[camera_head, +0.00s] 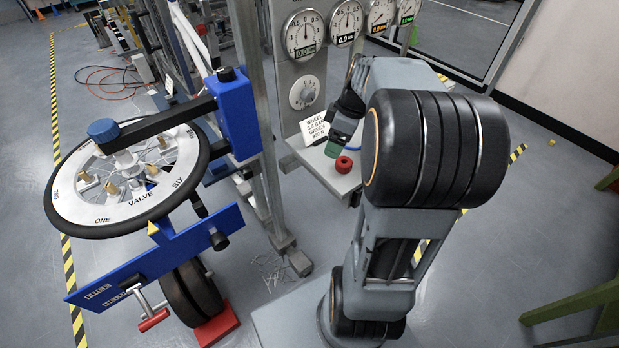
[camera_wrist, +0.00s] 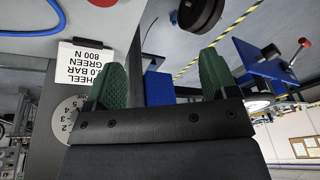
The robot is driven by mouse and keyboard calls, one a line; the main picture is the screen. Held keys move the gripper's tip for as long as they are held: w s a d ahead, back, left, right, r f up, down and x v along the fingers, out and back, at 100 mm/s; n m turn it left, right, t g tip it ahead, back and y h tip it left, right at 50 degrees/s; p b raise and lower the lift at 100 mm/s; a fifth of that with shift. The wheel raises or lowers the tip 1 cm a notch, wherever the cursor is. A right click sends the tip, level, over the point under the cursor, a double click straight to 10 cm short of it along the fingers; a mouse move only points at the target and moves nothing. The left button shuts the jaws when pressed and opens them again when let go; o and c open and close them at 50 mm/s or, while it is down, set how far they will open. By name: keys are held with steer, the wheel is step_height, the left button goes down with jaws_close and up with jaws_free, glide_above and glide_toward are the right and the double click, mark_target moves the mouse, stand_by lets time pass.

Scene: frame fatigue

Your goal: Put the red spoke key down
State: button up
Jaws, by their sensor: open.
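The red spoke key (camera_head: 344,164) is a small round red piece lying on the grey shelf (camera_head: 325,178) below the gauges. A red edge at the top of the wrist view (camera_wrist: 94,2) appears to be the same key, mostly cut off. My gripper (camera_head: 338,143) is just above and behind the key in the head view, apart from it as far as I can tell. In the wrist view its two green-padded fingers (camera_wrist: 162,76) stand wide apart with nothing held between them. A blue shape shows in the gap; I cannot tell how far off it is.
A white card (camera_head: 315,128) stands on the shelf beside my gripper. A gauge panel (camera_head: 306,68) rises behind. At left, a spoked wheel (camera_head: 130,180) sits in a blue stand (camera_head: 237,115) with a jutting arm. A red block (camera_head: 216,326) lies on the floor.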

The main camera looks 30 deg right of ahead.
steer(key=s+a+m+t+h, duration=0.2)
steer(key=s+a+m, duration=0.7)
steer(key=a, duration=0.6)
steer(key=shift+s+f+h, duration=0.15)
steer(key=shift+s+h, duration=0.15)
